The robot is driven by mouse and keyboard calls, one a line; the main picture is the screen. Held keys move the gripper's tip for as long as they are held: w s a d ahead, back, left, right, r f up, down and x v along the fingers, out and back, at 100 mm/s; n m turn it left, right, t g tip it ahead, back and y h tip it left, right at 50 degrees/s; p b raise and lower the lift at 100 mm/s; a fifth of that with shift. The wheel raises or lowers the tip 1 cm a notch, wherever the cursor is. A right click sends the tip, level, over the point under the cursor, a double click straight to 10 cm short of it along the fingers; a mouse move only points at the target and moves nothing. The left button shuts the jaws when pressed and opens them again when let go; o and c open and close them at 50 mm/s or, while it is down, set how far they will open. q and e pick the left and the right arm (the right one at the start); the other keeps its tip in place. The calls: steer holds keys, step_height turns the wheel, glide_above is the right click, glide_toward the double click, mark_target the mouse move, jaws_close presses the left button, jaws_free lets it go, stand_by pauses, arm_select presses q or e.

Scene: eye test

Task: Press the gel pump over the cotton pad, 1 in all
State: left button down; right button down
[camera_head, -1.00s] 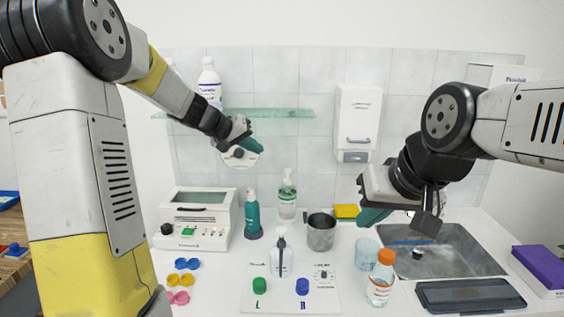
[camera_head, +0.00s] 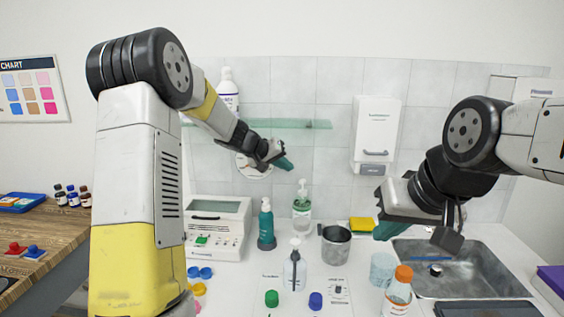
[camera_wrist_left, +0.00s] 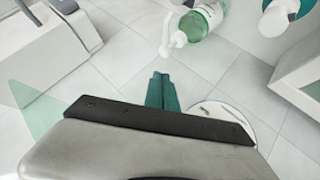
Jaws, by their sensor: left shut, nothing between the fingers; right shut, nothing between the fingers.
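A clear bottle of green gel (camera_head: 302,213) with a white pump head stands upright near the back wall; it also shows in the left wrist view (camera_wrist_left: 205,18). A teal pump bottle (camera_head: 266,230) and a pale bottle with a dark pump collar (camera_head: 295,272) stand nearby. I cannot tell for certain which is the gel pump. I cannot make out a cotton pad. My left gripper (camera_head: 285,163) is shut and empty, above and slightly left of the gel bottle, apart from it; its teal fingers show in the wrist view (camera_wrist_left: 162,91). My right gripper (camera_head: 388,229) is shut and empty, left of the sink.
A steel cup (camera_head: 335,245), yellow sponge (camera_head: 362,225), glass (camera_head: 382,268) and orange-capped bottle (camera_head: 398,290) stand between bottles and sink (camera_head: 470,268). A glass shelf (camera_head: 300,124) crosses the wall above. A white device (camera_head: 215,228) stands left.

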mark_target(302, 181)
arm_select(q)
steer(key=shift+w+d+f, duration=0.15)
steer(key=shift+d+f, duration=0.7)
steer(key=shift+f, duration=0.3)
steer(key=shift+w+d+f, duration=0.15)
steer(key=shift+d+f, duration=0.65)
steer(key=shift+f, duration=0.3)
steer(key=shift+f, duration=1.2)
steer(key=shift+s, duration=0.1)
steer(key=v, duration=0.7)
steer(key=shift+s+a+r, duration=0.15)
steer(key=shift+a+r, duration=0.05)
steer(key=shift+r, duration=0.15)
